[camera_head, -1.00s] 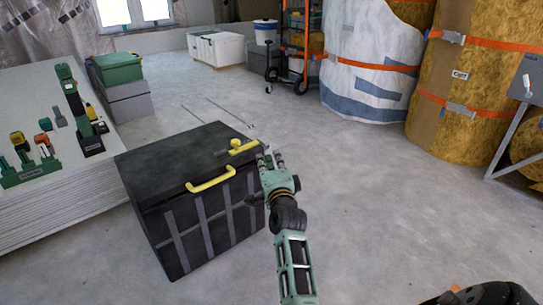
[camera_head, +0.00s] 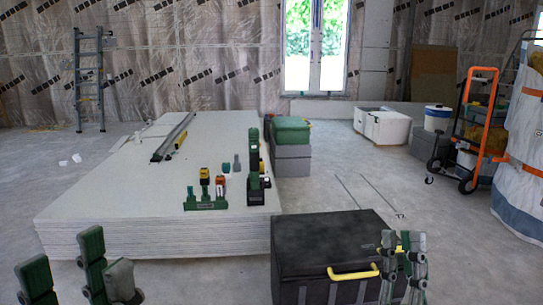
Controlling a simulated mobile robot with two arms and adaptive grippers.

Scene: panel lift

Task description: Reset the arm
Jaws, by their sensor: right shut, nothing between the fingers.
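My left gripper (camera_head: 72,268) is at the bottom left corner, in front of the panel stack. Its green and grey fingers stand upright and spread apart, with nothing seen between them. My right gripper (camera_head: 402,255) is at the lower right, its fingers upright and close together. It is shut and empty, and covers the right part of the black box (camera_head: 315,242) from view. The box has a yellow handle (camera_head: 353,273) on its front edge. My arms behind the grippers are mostly out of view.
A stack of pale panels (camera_head: 120,185) stands at left, with power tools (camera_head: 255,175) and a metal rail (camera_head: 173,137) on top. Green and grey cases (camera_head: 292,150) stand behind it. An orange hand truck (camera_head: 478,130) stands at right. The floor right of the box is open.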

